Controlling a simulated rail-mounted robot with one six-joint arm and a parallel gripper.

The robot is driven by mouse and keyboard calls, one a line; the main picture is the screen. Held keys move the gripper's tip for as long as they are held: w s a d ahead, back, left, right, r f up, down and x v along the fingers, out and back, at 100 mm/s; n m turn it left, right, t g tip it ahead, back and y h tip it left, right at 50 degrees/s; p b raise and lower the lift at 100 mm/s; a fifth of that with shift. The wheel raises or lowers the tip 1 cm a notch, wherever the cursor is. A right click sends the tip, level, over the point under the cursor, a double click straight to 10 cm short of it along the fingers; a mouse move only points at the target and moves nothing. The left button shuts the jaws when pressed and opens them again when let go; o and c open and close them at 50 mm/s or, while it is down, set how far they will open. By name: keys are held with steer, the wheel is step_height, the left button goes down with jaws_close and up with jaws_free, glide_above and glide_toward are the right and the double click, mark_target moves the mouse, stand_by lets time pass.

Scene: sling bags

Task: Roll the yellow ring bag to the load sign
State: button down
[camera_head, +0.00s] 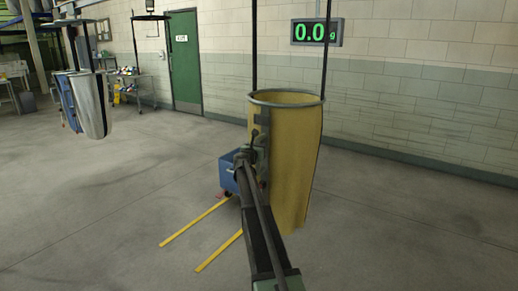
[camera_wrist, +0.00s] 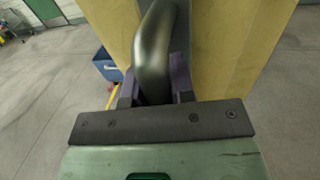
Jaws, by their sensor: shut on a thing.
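The yellow ring bag (camera_head: 297,160) hangs upright from two dark straps, with a grey ring around its open top. It also fills the upper part of the wrist view (camera_wrist: 220,45). My gripper (camera_head: 257,150) is at the bag's left side, below the ring. In the wrist view my gripper (camera_wrist: 155,92) is shut on a dark curved handle (camera_wrist: 153,50) in front of the bag's cloth. The load sign (camera_head: 316,32), showing green digits that read 0.0, is on the wall above and behind the bag. The overhead ends of the straps are out of view.
A blue cart (camera_head: 227,176) stands behind the bag, partly hidden, and shows in the wrist view (camera_wrist: 106,65). Yellow floor lines (camera_head: 195,221) run near it. Grey and blue bags (camera_head: 85,103) hang at the left. A green door (camera_head: 184,62) is at the back. Open floor lies left.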

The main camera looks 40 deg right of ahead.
steer(key=shift+w, duration=0.2)
steer(key=c, duration=1)
jaws_free()
steer(key=shift+o, duration=0.2)
steer(key=shift+s+a, duration=0.1)
steer(key=v, duration=1)
steer(key=shift+s+a, duration=0.15)
steer(key=shift+a, duration=0.1)
